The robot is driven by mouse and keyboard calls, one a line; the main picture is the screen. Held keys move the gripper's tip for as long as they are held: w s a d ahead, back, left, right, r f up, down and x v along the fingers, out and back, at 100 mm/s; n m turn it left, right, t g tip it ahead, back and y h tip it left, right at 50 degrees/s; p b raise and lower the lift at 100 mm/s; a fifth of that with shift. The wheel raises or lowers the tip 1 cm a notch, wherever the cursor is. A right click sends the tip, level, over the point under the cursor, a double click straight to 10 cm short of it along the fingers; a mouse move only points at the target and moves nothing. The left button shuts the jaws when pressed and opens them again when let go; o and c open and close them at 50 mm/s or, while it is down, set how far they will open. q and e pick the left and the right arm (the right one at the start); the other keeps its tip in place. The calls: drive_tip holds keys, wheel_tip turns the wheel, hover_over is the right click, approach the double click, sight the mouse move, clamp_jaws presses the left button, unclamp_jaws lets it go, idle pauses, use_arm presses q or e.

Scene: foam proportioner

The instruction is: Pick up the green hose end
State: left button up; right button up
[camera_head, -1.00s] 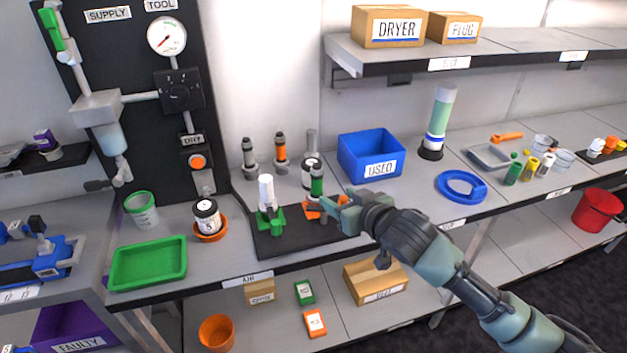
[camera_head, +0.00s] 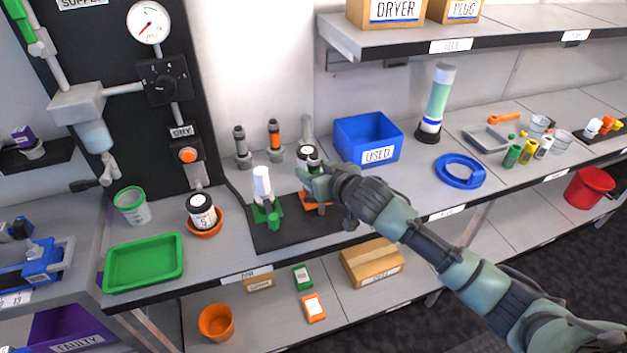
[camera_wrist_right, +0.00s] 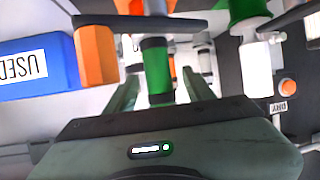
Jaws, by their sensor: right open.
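The green hose end (camera_wrist_right: 157,68) is an upright-looking green cylinder with dark bands. In the right wrist view it stands between the two fingers of my right gripper (camera_wrist_right: 158,94). The gripper is open, with a finger on each side and light gaps showing. In the head view my right gripper (camera_head: 312,180) is over the orange stand (camera_head: 316,203) on the black mat and hides the hose end. My left gripper is not in view.
A white cylinder in a green holder (camera_head: 264,190) stands left of the gripper. Behind are a black-capped white jar (camera_head: 308,154), upright fittings (camera_head: 274,140) and the blue USED bin (camera_head: 345,146). A green tray (camera_head: 144,262) lies front left.

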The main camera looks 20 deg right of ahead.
drive_tip(key=shift+w+f, duration=0.15)
drive_tip(key=shift+w, duration=0.1)
clamp_jaws()
